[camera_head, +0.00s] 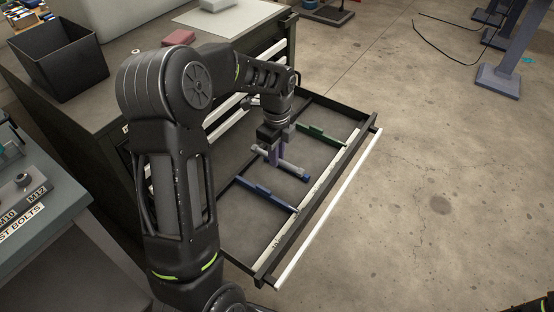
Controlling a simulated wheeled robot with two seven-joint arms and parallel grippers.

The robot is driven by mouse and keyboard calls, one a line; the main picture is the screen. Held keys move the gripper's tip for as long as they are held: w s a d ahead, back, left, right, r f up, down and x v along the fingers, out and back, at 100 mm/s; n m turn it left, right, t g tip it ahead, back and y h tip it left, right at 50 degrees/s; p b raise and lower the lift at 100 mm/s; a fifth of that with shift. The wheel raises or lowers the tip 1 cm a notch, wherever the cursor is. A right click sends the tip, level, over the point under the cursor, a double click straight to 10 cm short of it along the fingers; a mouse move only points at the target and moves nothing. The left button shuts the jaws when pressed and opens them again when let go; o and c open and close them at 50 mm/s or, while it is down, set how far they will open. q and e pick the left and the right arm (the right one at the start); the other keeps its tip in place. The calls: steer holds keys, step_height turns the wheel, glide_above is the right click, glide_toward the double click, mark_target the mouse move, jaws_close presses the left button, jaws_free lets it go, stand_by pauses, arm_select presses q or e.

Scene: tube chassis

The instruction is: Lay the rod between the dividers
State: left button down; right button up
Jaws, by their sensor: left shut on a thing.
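My left gripper (275,151) reaches down into the open drawer (230,226) and is shut on a grey rod (291,169) with a blue end. The rod lies roughly lengthwise between two dividers, a green divider (322,135) on its far side and a blue divider (264,194) on its near side. The gripper hides part of the rod. I cannot tell whether the rod touches the drawer floor.
The drawer's front rail and white handle (330,205) run along its right side. A dark open bin (62,65) and a reddish block (178,38) sit on the cabinet top. A workbench (45,215) stands at the left.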

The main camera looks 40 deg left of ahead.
arm_select(q)
steer(key=shift+f, duration=0.1)
steer(key=b, duration=0.4)
glide_above(277, 181)
steer(key=shift+s+d+f, duration=0.1)
steer(key=shift+f, duration=2.3)
steer(key=shift+f, duration=0.1)
steer(key=shift+f+b, duration=0.8)
steer(key=shift+f, duration=0.85)
steer(key=c, duration=1.3)
jaws_free()
steer(key=shift+r, duration=0.1)
